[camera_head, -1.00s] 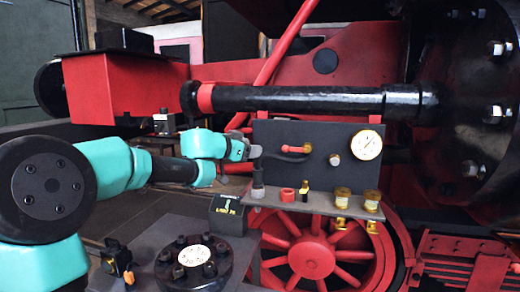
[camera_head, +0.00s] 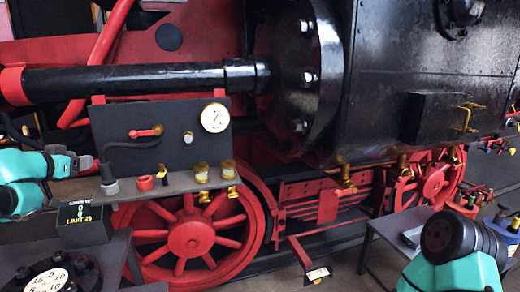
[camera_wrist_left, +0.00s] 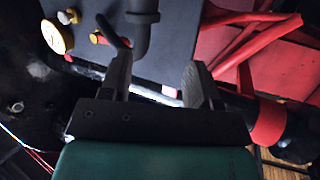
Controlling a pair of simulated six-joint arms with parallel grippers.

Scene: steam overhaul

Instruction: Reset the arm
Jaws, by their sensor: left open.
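My left gripper (camera_head: 84,163) is at the left edge of the head view, beside the left edge of the dark gauge panel (camera_head: 172,152). Its jaws are open and look empty in the left wrist view (camera_wrist_left: 157,82), with the dark panel and a black hose (camera_wrist_left: 143,30) beyond them. In the head view a black hose end (camera_head: 108,182) stands on the shelf just right of this gripper. My right arm (camera_head: 455,262) shows at the lower right as a teal and black joint. Its gripper is not in view.
The panel carries a white gauge (camera_head: 215,118) and a red-handled valve (camera_head: 146,132). On the shelf (camera_head: 180,181) sit a red ring (camera_head: 145,183) and brass fittings (camera_head: 201,172). A counter box (camera_head: 83,222) stands below left. A side table (camera_head: 395,235) is at right.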

